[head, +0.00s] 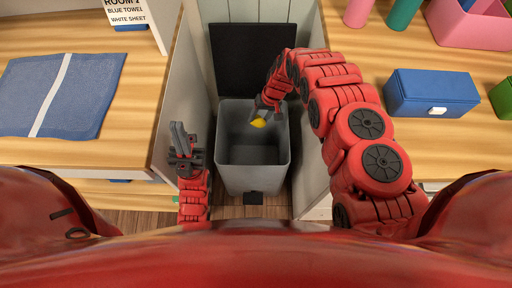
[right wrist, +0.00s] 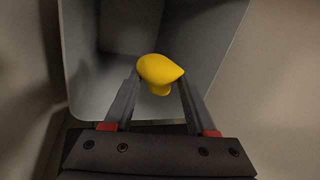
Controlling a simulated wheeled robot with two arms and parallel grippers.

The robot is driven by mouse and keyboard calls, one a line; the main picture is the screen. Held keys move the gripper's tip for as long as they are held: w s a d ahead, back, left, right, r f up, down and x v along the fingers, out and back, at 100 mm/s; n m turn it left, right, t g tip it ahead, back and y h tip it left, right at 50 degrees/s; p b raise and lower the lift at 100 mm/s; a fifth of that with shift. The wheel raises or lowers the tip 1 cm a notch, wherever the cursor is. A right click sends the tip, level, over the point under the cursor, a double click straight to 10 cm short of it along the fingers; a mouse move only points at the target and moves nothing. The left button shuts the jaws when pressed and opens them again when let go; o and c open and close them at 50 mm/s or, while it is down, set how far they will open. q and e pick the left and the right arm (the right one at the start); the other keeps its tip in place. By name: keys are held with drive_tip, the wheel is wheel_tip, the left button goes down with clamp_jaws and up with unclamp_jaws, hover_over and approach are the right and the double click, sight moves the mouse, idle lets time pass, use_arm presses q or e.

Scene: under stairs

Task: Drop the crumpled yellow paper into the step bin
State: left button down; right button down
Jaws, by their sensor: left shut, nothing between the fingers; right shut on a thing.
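The crumpled yellow paper (head: 258,123) is held between the fingertips of my right gripper (head: 264,108), over the opening of the step bin. It also shows in the right wrist view (right wrist: 160,72), pinched between the two fingers (right wrist: 158,92). The grey step bin (head: 254,179) stands open in the gap between two wooden counters, its dark lid (head: 251,60) raised at the back and a black pedal (head: 253,198) at its front. In the right wrist view the bin's wall (right wrist: 84,60) surrounds the paper. My left gripper (head: 181,137) is shut and empty, left of the bin.
A blue towel (head: 62,95) with a white stripe lies on the left counter, near a sign (head: 128,12). A blue box (head: 431,93), a pink bin (head: 470,27) and pink and green cups stand on the right counter. Pale side panels flank the bin closely.

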wheel_tip(320, 180, down, 6)
drive_tip(key=b, duration=0.4)
drive_tip(key=shift+r, duration=0.2)
drive_tip(key=shift+c, duration=0.6)
unclamp_jaws()
drive_tip(key=shift+r, duration=0.1)
drive_tip(key=s+p+v, duration=0.1)
drive_tip(key=p+v, duration=0.5)
drive_tip(key=v, duration=1.1)
drive_tip(key=shift+w, duration=0.5)
drive_tip(key=shift+s+r, duration=0.1)
